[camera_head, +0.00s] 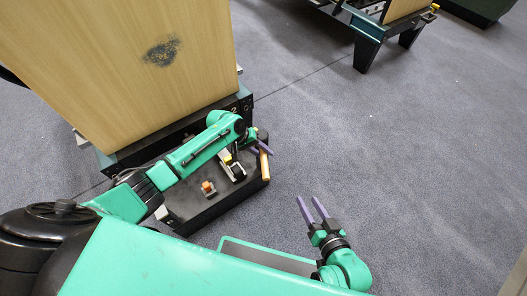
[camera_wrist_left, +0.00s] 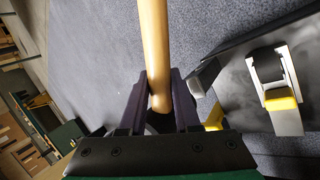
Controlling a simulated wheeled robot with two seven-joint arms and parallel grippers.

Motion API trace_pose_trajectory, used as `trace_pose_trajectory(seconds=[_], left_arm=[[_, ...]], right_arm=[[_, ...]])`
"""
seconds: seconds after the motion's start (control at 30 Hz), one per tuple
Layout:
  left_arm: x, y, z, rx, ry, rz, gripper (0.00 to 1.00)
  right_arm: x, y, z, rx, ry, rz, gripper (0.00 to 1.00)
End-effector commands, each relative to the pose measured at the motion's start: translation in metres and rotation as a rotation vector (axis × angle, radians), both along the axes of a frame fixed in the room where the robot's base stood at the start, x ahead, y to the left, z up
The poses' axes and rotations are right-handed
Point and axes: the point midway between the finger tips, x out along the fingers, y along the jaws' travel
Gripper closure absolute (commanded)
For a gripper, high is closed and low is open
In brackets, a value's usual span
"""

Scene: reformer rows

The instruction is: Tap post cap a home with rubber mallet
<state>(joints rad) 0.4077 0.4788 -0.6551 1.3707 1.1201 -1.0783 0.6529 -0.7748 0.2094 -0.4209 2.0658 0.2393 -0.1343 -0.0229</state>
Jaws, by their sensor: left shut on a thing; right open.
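My left gripper (camera_head: 259,149) is shut on the light wooden handle of the mallet (camera_head: 264,166), over the right end of a low black box. In the left wrist view the handle (camera_wrist_left: 154,45) runs up from between the purple fingers (camera_wrist_left: 160,100); the mallet's head is not clear in either view. I cannot pick out post cap a for certain. A small orange block (camera_head: 207,186) and a pale bracket with a yellow part (camera_head: 236,170) sit on the box top. My right gripper (camera_head: 309,199) is open and empty above the floor.
The low black box (camera_head: 205,208) stands beside a large wooden panel (camera_head: 120,60). In the left wrist view the pale bracket with its yellow part (camera_wrist_left: 280,97) is to the right of the fingers. Grey carpet (camera_head: 400,150) lies clear on the right. Other equipment (camera_head: 375,30) stands far back.

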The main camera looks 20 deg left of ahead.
Motion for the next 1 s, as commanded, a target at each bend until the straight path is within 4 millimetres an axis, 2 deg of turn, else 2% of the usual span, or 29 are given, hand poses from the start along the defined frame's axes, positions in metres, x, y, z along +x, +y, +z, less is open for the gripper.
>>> trace_pose_trajectory(seconds=[0.03, 0.37, 0.73, 1.0], left_arm=[[0.0, 0.0, 0.011, -0.001, -0.001, 0.001, 1.0], [0.001, 0.0, 0.01, -0.001, -0.002, 0.001, 1.0], [0.001, -0.001, 0.05, -0.001, -0.003, 0.0, 1.0], [0.001, 0.0, 0.048, -0.001, -0.003, 0.0, 1.0]], right_arm=[[0.0, 0.0, 0.012, 0.0, 0.0, 0.0, 0.5], [0.0, 0.0, 0.011, 0.0, 0.0, 0.0, 0.5], [0.0, 0.0, 0.056, 0.0, 0.0, 0.0, 0.5], [0.0, 0.0, 0.054, 0.0, 0.0, 0.0, 0.5]])
